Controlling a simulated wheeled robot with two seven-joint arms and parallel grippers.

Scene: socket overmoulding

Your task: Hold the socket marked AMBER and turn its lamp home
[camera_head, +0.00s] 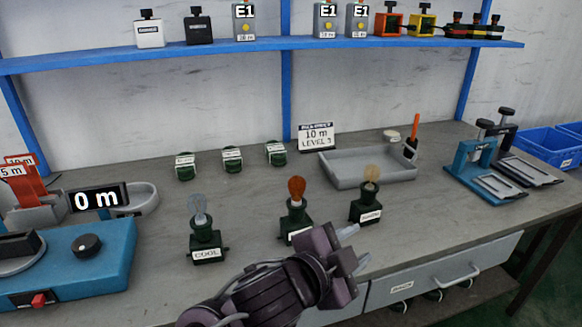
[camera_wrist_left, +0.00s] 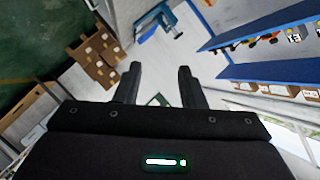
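Three dark green sockets stand in a row on the grey bench. The left socket (camera_head: 207,243) reads COOL and holds a clear lamp (camera_head: 198,208). The middle socket (camera_head: 296,221) holds an orange-amber lamp (camera_head: 297,188); its white label is partly hidden behind my left gripper. The right socket (camera_head: 366,209) holds a pale beige lamp (camera_head: 371,174); its label is too small to read surely. My left gripper (camera_head: 352,248) is in front of the middle and right sockets, fingers apart and empty. Its open fingers also show in the left wrist view (camera_wrist_left: 160,70). My right gripper is not in view.
A grey tray (camera_head: 345,178) and several small green labelled parts (camera_head: 232,160) sit behind. A blue device (camera_head: 75,262) with a "0 m" display (camera_head: 97,198) is at left. A blue shelf (camera_head: 260,45) runs above; a drawer (camera_head: 440,272) is below.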

